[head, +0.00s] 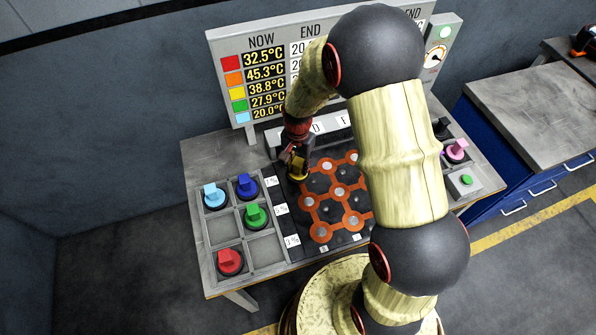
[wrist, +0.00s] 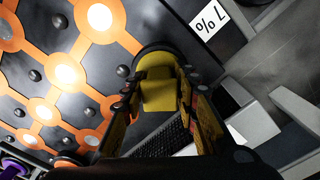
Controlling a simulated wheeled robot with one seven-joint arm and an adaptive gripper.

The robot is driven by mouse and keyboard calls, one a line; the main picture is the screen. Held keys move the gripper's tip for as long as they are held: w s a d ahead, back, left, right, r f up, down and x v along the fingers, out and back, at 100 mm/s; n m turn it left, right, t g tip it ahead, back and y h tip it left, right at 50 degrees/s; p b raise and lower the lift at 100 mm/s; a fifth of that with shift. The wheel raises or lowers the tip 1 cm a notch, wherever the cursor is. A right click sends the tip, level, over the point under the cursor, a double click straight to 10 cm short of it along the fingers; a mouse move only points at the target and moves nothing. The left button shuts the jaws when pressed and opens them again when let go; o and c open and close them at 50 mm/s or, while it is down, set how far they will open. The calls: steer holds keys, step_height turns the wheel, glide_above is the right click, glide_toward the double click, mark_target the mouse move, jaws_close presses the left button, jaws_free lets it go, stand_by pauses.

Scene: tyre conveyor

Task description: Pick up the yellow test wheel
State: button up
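The yellow test wheel (head: 299,177) sits at the upper-left corner of the black and orange board (head: 323,232) in the head view. In the wrist view, its yellow grip (wrist: 158,92) rises from a dark round base. My gripper (head: 297,162) is down over it, with one finger on each side of the yellow grip. In the wrist view my gripper (wrist: 159,82) is open, and narrow gaps seem to show beside the grip. Contact at the fingertips cannot be made out clearly. My arm hides the right part of the board in the head view.
A tray (head: 219,230) at left holds light-blue, dark-blue, green and red wheels. A temperature display (head: 262,75) stands behind the board. A pink knob (head: 456,149) and a green button (head: 466,180) are at right. A blue cabinet (head: 490,150) stands farther right.

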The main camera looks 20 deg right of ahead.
steer(key=c, duration=0.6)
jaws_close()
steer(key=shift+w+r, duration=0.1)
